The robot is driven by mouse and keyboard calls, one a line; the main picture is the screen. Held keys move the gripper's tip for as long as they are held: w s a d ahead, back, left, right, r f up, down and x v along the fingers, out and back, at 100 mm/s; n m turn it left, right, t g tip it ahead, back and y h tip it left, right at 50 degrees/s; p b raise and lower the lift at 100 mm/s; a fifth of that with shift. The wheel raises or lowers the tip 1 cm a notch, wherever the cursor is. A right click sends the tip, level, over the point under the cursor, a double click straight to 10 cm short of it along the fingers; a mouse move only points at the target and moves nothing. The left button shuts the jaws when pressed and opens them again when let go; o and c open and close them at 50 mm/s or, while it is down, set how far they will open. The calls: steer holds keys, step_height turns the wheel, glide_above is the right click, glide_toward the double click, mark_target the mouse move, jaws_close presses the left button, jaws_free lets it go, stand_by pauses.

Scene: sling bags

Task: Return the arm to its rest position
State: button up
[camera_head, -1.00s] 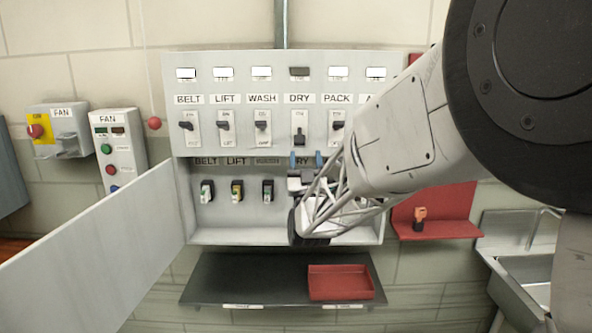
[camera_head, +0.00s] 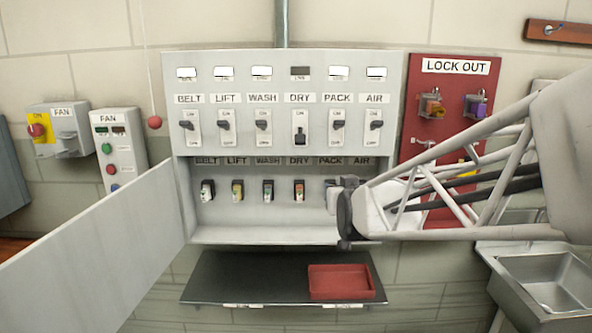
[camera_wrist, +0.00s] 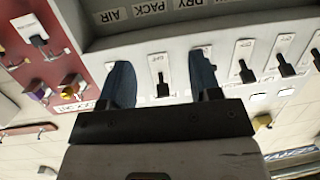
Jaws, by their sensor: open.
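My gripper (camera_head: 336,185) is in front of the lower right part of the open control cabinet (camera_head: 285,237), near the row under the labels. In the wrist view its two blue fingers (camera_wrist: 162,82) stand wide apart with nothing held between them. My arm reaches in from the right and hides part of the cabinet's lower right side. I cannot tell whether the fingertips touch anything.
The cabinet door (camera_head: 95,240) stands open at the left. A red lock out board (camera_head: 452,85) with padlocks hangs at the right. Below are a dark shelf (camera_head: 240,275) with a red tray (camera_head: 341,282), and a sink (camera_head: 550,285) at the lower right.

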steer(key=s+d+f+g, duration=0.2)
steer(key=s+f+g, duration=0.1)
steer(key=s, duration=0.8)
steer(key=s+d+f+m+g+h, duration=0.1)
steer(key=s+d+f+g, duration=0.2)
steer(key=s, duration=0.8)
steer(key=s+d+f+g, duration=0.2)
steer(key=s+f+g, duration=0.2)
steer(key=s+g, duration=0.3)
steer(key=s, duration=0.4)
steer(key=shift+s+d+f+m+h, duration=0.2)
steer(key=shift+s+d+m+h, duration=0.1)
steer(key=shift+d+h, duration=0.1)
